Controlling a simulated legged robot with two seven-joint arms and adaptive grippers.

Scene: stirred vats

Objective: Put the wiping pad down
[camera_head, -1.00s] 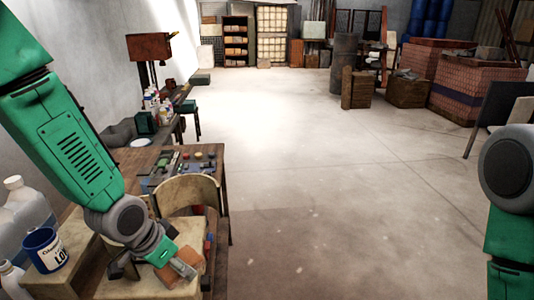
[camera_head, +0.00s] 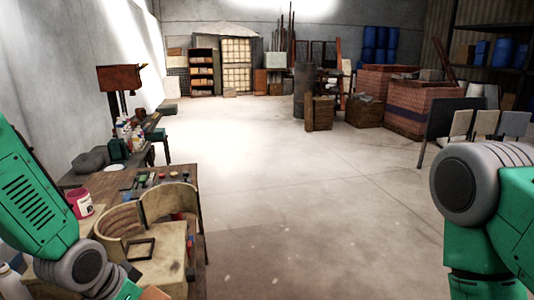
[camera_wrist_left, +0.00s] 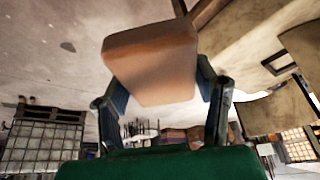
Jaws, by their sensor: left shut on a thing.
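The wiping pad (camera_wrist_left: 150,65) is a flat orange-brown block, held between the two fingers of my left gripper (camera_wrist_left: 163,88) in the left wrist view. My left gripper is shut on it. In the head view a corner of the pad (camera_head: 155,293) shows at the bottom edge, left of the middle, and the fingers are mostly cut off or hidden. The pad appears held clear of any surface, though its underside is hidden. My right arm shows at the right of the head view, but its gripper is out of view.
A wooden table (camera_head: 112,178) with tools and a pink-labelled tub (camera_head: 80,203) stands at the left. Two curved tan pieces (camera_head: 122,228) and a small dark square frame (camera_head: 141,249) are just beyond my left gripper. The floor (camera_head: 290,190) is clear in the middle.

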